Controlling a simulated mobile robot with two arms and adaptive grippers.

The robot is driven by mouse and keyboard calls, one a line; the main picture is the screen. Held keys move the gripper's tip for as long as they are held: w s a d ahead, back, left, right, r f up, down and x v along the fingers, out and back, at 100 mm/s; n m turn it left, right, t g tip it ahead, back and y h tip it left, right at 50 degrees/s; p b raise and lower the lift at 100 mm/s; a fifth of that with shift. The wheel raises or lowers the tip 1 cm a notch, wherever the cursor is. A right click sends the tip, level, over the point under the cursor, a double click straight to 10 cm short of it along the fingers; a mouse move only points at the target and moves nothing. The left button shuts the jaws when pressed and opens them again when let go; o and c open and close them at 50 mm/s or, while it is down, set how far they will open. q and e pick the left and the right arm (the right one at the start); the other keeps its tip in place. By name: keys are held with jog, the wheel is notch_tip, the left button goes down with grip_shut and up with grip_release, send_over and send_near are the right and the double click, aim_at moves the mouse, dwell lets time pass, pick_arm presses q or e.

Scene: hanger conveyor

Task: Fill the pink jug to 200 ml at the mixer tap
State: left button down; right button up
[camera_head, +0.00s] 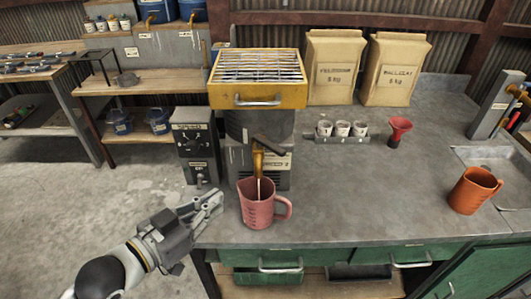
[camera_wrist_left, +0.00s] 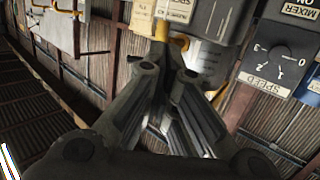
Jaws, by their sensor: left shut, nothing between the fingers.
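The pink jug (camera_head: 256,208) stands upright on the bench below the brass mixer tap (camera_head: 257,160), its handle to the right. A thin pale stream runs from the tap into the jug. The liquid level and the markings are too small to read. A dark lever (camera_head: 268,144) sits on top of the tap. My left gripper (camera_head: 218,198) is shut and empty, left of the jug at the bench's front edge, apart from it. Its closed fingers also show in the left wrist view (camera_wrist_left: 165,68). My right gripper is not in view.
A grey control box (camera_head: 194,150) with a SPEED dial stands left of the mixer. The dial also shows upside down in the wrist view (camera_wrist_left: 279,55). An orange jug (camera_head: 474,191) stands at the right near the sink. A cup rack (camera_head: 341,139) and red funnel (camera_head: 398,130) stand behind.

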aim_at(269, 149)
pick_arm(q)
notch_tip(269, 149, up, 6)
jog(key=d+m+h, duration=0.1)
jog(key=h, duration=0.1)
jog(key=r+p+x, duration=0.1)
jog(key=p+x, duration=0.3)
jog(key=x, duration=0.9)
jog(key=shift+d+f+t+p, duration=0.3)
jog(key=shift+d+f+p, duration=0.05)
jog(key=shift+d, duration=0.15)
